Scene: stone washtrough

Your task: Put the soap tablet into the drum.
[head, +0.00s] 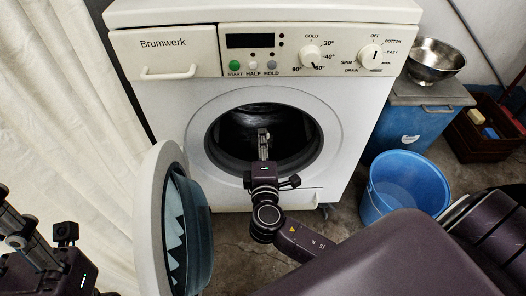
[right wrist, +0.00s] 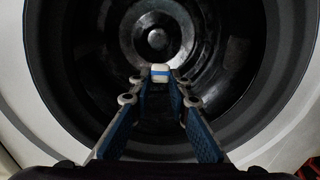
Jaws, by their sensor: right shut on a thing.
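The soap tablet (right wrist: 161,73) is small and white with a blue band. My right gripper (right wrist: 160,82) is shut on it, holding it between the fingertips at the drum opening. In the head view my right gripper (head: 263,138) reaches into the round opening from below; the tablet is too small to make out there. The dark drum (right wrist: 205,50) is open in front of the fingers, and it also shows in the head view (head: 290,125). My left gripper is not clearly in view; only part of my left arm shows at the lower left.
The washing machine (head: 160,95) has its round door (head: 150,215) swung open to the left. A blue bucket (head: 375,205) stands on the floor at the right. Behind it are a blue bin (head: 405,130) with a metal bowl (head: 436,62) on top and a brown crate (head: 478,143).

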